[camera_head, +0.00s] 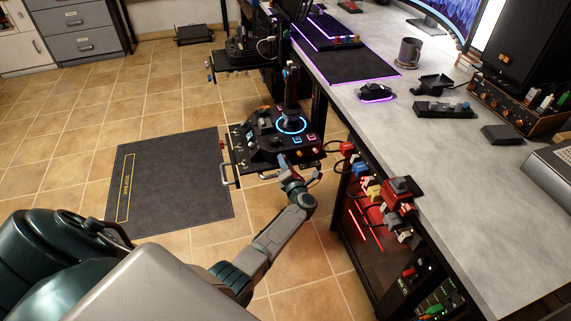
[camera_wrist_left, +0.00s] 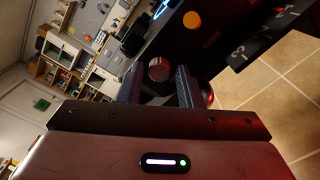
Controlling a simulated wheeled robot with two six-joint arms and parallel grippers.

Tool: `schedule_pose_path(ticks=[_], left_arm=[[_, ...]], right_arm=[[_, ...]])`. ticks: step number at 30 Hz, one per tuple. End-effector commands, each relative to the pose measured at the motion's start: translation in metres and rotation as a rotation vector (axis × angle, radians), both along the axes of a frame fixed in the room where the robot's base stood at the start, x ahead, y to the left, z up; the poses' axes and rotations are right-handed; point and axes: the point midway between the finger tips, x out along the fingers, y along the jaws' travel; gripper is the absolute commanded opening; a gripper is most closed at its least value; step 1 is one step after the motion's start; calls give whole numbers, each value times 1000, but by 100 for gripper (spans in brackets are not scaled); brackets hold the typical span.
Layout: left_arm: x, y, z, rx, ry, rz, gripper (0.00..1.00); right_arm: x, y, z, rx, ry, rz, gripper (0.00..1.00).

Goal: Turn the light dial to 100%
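The black control panel (camera_head: 262,150) with a joystick (camera_head: 291,95), a blue glowing ring and several lit buttons stands beside the desk. My left gripper (camera_head: 299,172) is at the panel's near edge. In the left wrist view, the two dark fingers of my left gripper (camera_wrist_left: 160,85) stand apart on either side of a round dark knob with a grey face (camera_wrist_left: 158,69). A gap seems to show beside the knob, so the fingers look open around it. Whether this knob is the light dial, and its setting, I cannot read. My right gripper is not in view.
The grey desk (camera_head: 440,170) runs along the right, with several red and black devices (camera_head: 398,190) clamped to its edge, close to my left arm. A dark mat (camera_head: 180,180) lies on the tiled floor.

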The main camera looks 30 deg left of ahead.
Motion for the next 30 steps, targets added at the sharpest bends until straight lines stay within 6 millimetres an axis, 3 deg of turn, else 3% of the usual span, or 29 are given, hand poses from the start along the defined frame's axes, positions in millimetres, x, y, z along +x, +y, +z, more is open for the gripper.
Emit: schedule_pose_path(ticks=[13,24,30], left_arm=[[-6,-7,0,-1,0,-1,43],[-51,-60,-1,-4,0,-1,43],[-67,-79,0,-1,0,-1,43]], right_arm=[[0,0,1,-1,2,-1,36],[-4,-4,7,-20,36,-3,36],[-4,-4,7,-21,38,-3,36]])
